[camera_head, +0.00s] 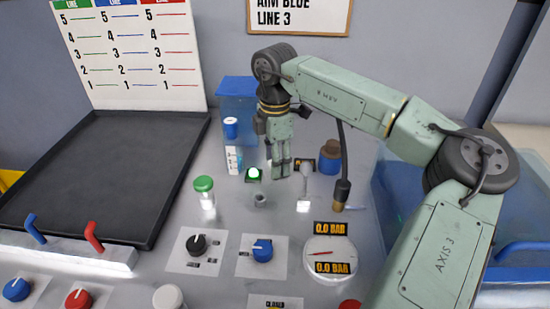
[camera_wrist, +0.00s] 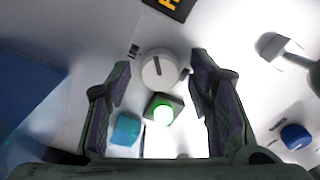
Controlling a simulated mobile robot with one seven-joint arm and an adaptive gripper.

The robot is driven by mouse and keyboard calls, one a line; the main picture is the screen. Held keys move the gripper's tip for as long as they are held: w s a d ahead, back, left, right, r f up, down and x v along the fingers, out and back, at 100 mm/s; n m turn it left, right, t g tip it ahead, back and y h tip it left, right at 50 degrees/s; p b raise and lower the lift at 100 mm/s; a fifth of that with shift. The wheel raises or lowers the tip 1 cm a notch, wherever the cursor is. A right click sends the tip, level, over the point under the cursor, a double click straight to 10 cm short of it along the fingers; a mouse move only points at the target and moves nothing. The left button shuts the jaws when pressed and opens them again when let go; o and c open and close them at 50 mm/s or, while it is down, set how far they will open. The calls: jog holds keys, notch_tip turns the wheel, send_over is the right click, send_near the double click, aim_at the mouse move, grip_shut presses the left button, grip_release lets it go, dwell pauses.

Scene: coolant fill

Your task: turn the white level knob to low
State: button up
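The white level knob (camera_wrist: 158,68) shows in the wrist view as a round white dial with a dark pointer line, nearly upright in the picture. Small dark marks lie to its left and right, too small to read. My gripper (camera_wrist: 160,63) is open, with one finger on each side of the knob and gaps between. I cannot tell how high the fingertips are above the panel. In the head view my gripper (camera_head: 283,172) points down over the back of the panel and mostly hides the knob.
A lit green button (camera_head: 253,174) sits close to the knob. A white lever (camera_head: 303,205) and a green-capped bottle (camera_head: 204,190) stand nearby. Black (camera_head: 196,245) and blue (camera_head: 262,250) knobs and a gauge (camera_head: 329,254) are in front. A dark tray (camera_head: 100,170) lies left.

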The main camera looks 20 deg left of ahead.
jog(key=c, duration=1)
jog(key=n+b, duration=0.3)
jog(key=shift+f+n, duration=0.1)
jog(key=shift+n, duration=0.2)
jog(key=n+b, duration=0.1)
jog(key=n, duration=0.5)
jog(key=shift+b, duration=0.4)
jog(key=o, duration=1.2)
jog(key=shift+c, duration=0.2)
